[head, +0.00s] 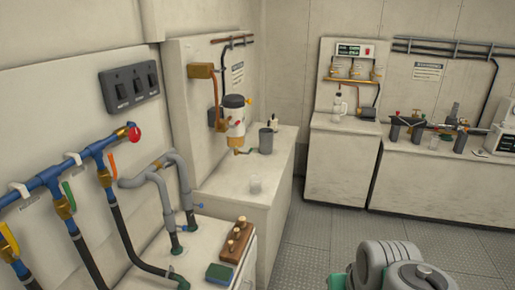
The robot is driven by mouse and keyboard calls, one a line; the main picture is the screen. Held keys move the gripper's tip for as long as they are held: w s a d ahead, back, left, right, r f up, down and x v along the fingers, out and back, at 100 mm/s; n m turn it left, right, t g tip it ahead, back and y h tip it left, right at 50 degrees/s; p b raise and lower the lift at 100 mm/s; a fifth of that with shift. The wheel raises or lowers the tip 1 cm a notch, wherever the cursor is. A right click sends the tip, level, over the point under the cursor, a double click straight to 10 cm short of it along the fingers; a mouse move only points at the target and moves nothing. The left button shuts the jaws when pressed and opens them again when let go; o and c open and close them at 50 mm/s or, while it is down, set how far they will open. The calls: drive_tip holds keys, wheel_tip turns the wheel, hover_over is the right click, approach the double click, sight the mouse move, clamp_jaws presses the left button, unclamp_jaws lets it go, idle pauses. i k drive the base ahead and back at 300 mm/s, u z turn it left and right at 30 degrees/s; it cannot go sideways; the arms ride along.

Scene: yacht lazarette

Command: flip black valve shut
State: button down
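No valve with a clearly black handle can be made out in the head view. On the left wall, a blue pipe manifold (75,166) carries brass valves with a yellow handle (10,238), a green handle (68,195) and an orange handle (112,165). A red knob (134,134) is at the manifold's far end. Black hoses (87,250) hang below the valves. A small blue handle (199,206) is beside the grey looped pipe (178,185). Part of my arm shows at the bottom right; my gripper's fingers are not visible.
A black switch panel (131,86) is above the manifold. A black-topped filter (234,118), a grey cup (266,140) and a wooden block with pegs (236,240) are near the left counters. Far counters (340,165) hold more fittings. The grating floor (310,240) between is clear.

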sight(169, 165)
drive_tip(key=z, duration=0.7)
drive_tip(key=i, duration=1.65)
drive_tip(key=u, duration=3.5)
drive_tip(key=i, duration=0.5)
drive_tip(key=z, duration=0.05)
